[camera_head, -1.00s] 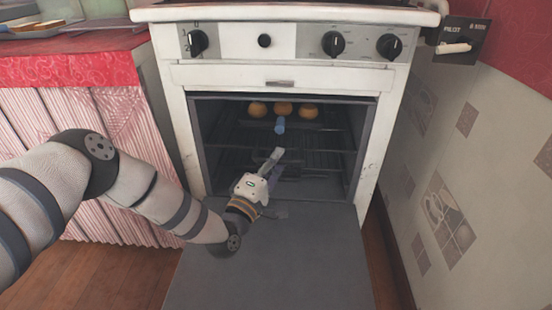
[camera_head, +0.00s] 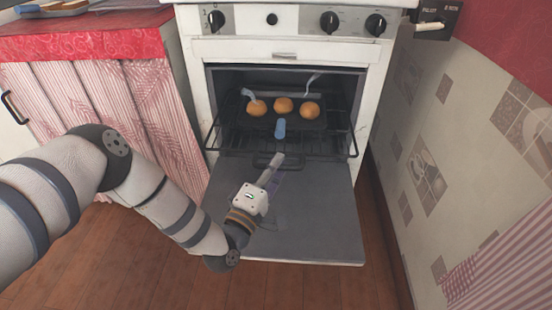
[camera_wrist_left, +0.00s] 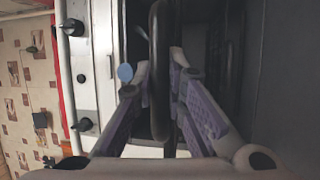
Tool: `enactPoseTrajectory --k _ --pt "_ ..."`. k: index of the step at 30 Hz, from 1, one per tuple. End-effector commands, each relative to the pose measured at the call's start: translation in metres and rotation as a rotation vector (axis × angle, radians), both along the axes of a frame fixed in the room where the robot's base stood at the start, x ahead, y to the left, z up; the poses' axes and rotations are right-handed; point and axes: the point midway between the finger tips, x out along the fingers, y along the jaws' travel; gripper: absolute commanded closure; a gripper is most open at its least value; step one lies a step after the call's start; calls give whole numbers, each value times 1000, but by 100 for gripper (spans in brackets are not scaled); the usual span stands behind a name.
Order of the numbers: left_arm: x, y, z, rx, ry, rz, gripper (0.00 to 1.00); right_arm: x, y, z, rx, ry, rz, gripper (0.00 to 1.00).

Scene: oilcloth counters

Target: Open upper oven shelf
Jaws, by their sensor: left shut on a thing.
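The oven's door (camera_head: 310,215) is folded down and open. The upper shelf (camera_head: 345,143), a dark wire rack, sticks out of the oven's mouth. It bears a dark tray with several round buns (camera_head: 283,105). My left gripper (camera_head: 272,167) is at the rack's front edge, above the open door. In the left wrist view, the dark looped front handle (camera_wrist_left: 158,75) of the rack passes between the fingers of my left gripper (camera_wrist_left: 160,62), which is shut on it. My right gripper is not in view.
A light-blue rounded piece (camera_head: 280,128) sticks out at the tray's front. A counter with a red cloth (camera_head: 90,40) and pink curtain stands left of the oven. A tiled wall (camera_head: 440,150) is close on the right. Wooden floor (camera_head: 130,260) lies in front.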

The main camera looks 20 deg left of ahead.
Motion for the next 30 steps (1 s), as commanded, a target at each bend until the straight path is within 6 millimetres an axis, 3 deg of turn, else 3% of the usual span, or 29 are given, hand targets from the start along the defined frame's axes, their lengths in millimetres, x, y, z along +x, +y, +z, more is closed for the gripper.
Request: enactPoseTrajectory --k 11,12,14,23,26,30 --pt "-1 -1 0 -2 -1 0 100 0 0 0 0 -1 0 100" --pt "-1 -1 0 -2 -1 0 81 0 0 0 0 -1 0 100" --pt "-1 -1 0 -2 -1 0 68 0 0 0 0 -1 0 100" --pt "-2 0 0 -1 0 0 67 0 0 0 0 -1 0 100" --pt "-12 1 -3 0 3 -1 67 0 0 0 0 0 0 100" --pt "-48 5 -9 -1 5 -1 67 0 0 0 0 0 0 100"
